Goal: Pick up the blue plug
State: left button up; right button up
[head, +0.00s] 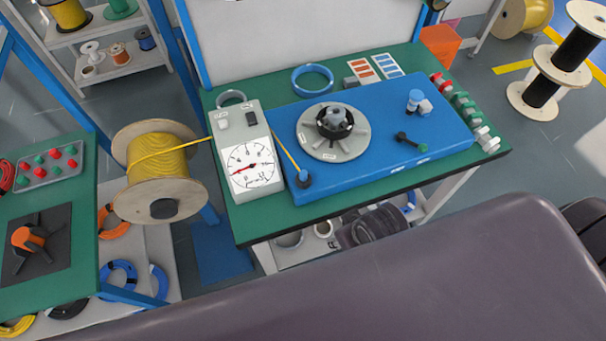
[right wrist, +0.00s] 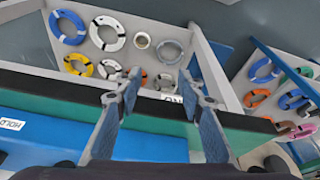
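A dark blue plug-like piece (head: 304,179) stands at the near left corner of the blue board (head: 370,172), at the end of a yellow cable (head: 285,150). A lighter blue knob-like piece (head: 414,98) stands at the board's right side; I cannot tell for sure which is the blue plug. My right gripper (right wrist: 158,88) is open and empty in the right wrist view, with its two blue fingers apart over the table's edge. It does not show in the head view, and neither does my left gripper.
A white gauge box (head: 247,155) stands left of the board on the green table (head: 222,100). A yellow cable spool (head: 157,165) is farther left. A round grey dial (head: 332,132) and small black lever (head: 410,142) sit on the board. Coils (right wrist: 108,33) lie on a shelf below.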

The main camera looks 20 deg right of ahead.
jog(key=w+a+r+n+y, duration=0.3)
jog(key=w+a+r+n, duration=0.45)
jog(key=a+r, duration=0.45)
notch_tip(320, 180, up, 7)
jog(key=n+g+h, duration=0.3)
jog(key=n, duration=1.4)
send_over(304, 173)
jog(key=a, duration=0.1)
jog(key=shift+f, duration=0.1)
jog(key=shift+d+h, duration=0.2)
jog(key=shift+h, duration=0.1)
jog(key=shift+d+f, duration=0.1)
jog(key=shift+f, duration=0.15)
jog(key=f+p, duration=0.2)
jog(key=f, duration=0.4)
jog(key=shift+d+f, duration=0.15)
jog(key=shift+d, duration=0.05)
jog(key=shift+f, duration=0.35)
pick_arm(q)
notch_tip(304, 173, up, 2)
jog(key=shift+d+r, duration=0.1)
jog(key=shift+r, duration=0.05)
pick_arm(e)
jog(key=shift+c, duration=0.4)
